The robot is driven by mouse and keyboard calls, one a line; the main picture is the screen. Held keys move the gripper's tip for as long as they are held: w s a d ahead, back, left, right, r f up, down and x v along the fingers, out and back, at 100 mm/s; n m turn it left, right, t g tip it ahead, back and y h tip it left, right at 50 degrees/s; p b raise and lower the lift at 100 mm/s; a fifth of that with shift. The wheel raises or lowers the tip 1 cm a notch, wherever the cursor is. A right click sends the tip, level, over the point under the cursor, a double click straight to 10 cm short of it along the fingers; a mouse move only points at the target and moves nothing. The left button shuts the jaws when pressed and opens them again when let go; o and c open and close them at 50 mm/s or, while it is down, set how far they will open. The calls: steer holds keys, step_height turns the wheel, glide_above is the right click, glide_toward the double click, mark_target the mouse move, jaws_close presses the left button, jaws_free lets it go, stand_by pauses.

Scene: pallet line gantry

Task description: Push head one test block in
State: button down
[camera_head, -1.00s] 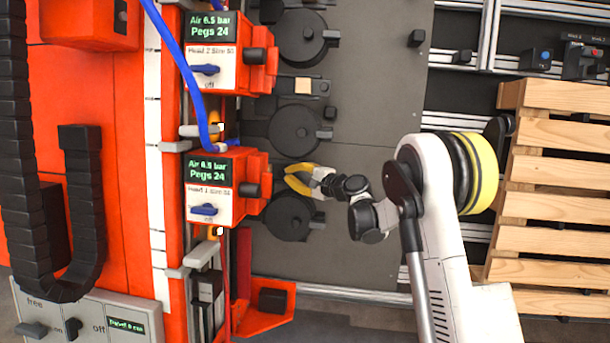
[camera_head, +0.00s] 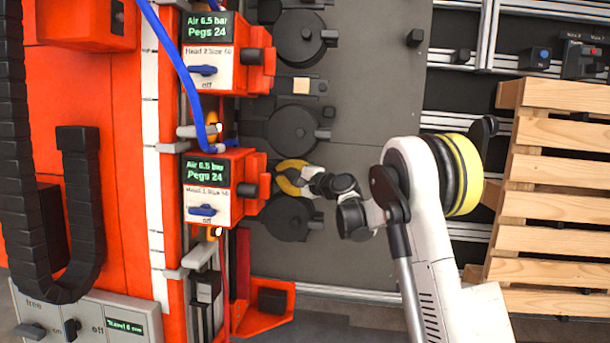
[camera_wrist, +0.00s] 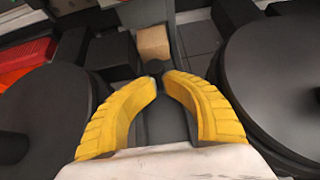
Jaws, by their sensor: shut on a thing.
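My gripper (camera_head: 281,180) has yellow fingers and reaches in from the right beside head one (camera_head: 212,185), the lower red unit. In the wrist view my gripper (camera_wrist: 158,80) is shut on a small black knob (camera_wrist: 154,67) at the end of a dark slide. A tan wooden test block (camera_wrist: 153,42) sits just beyond the knob, in line with the fingers. The fingers do not appear to touch the block. In the head view this block is hidden by the gripper and head one's parts.
Dark round discs (camera_head: 291,218) and (camera_head: 294,130) flank the gripper closely. Head two (camera_head: 213,52) stands above, with its own wooden block (camera_head: 302,86). A blue hose (camera_head: 178,70) hangs across the heads. A wooden pallet (camera_head: 560,190) is at right. The grey plate (camera_head: 365,90) is mostly bare.

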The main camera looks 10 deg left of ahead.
steer(key=shift+s+d, duration=0.4)
steer(key=shift+d, duration=0.25)
steer(key=shift+w+d, duration=0.1)
steer(key=shift+d, duration=2.35)
